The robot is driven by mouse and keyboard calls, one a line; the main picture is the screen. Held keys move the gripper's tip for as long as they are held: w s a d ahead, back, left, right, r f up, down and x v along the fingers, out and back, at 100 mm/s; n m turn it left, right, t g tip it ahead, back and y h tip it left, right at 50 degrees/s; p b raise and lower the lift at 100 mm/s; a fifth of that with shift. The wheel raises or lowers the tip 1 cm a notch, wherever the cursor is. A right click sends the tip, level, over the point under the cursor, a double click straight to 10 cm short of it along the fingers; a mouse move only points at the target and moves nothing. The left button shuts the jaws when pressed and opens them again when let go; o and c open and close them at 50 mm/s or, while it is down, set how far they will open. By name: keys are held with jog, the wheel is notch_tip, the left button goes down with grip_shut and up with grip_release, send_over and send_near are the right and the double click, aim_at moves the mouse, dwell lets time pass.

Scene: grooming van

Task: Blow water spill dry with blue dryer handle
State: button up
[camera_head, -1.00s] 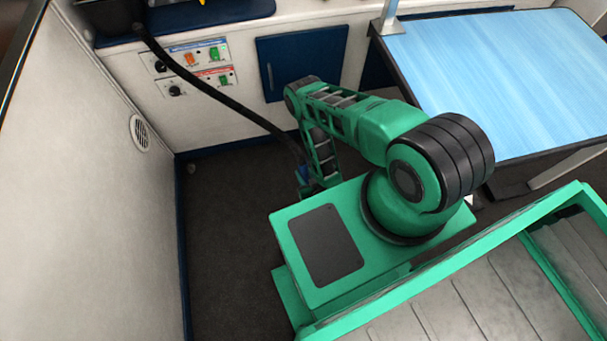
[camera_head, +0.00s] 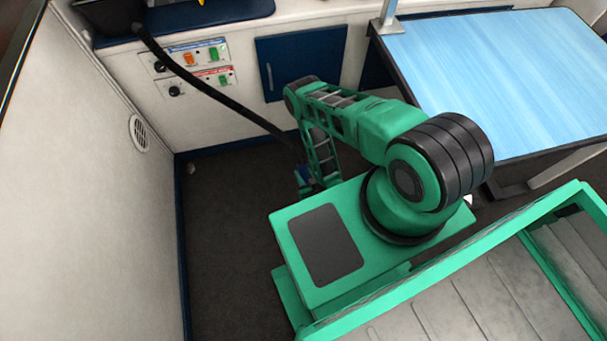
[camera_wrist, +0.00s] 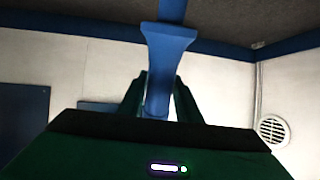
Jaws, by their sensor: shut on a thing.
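The blue dryer handle (camera_wrist: 165,60) is held between the two green fingers of my gripper (camera_wrist: 160,95) in the wrist view. Its wider blue part reaches up the picture, past the fingertips. In the head view only a small bit of blue (camera_head: 304,172) shows at the lower end of the black hose (camera_head: 215,95), low over the floor and partly behind my arm. My gripper is mostly hidden there. No water spill can be made out in either view.
The dark floor (camera_head: 230,240) is clear left of my base. A white wall with a round vent (camera_head: 139,133) bounds it on the left. A counter front with switches (camera_head: 205,68) and a blue door (camera_head: 300,62) stands behind. A blue-topped table (camera_head: 490,70) is at right.

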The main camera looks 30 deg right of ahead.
dwell(0.4)
jog(key=shift+w+d, duration=0.2)
jog(key=shift+d, duration=1)
jog(key=shift+w+d, duration=0.2)
jog(key=shift+d, duration=1)
jog(key=shift+w, duration=0.2)
jog(key=shift+w+d+r, duration=0.1)
jog(key=shift+w+d, duration=0.15)
jog(key=shift+w, duration=0.75)
jog(key=shift+w+d, duration=0.2)
jog(key=shift+w, duration=0.75)
dwell(0.8)
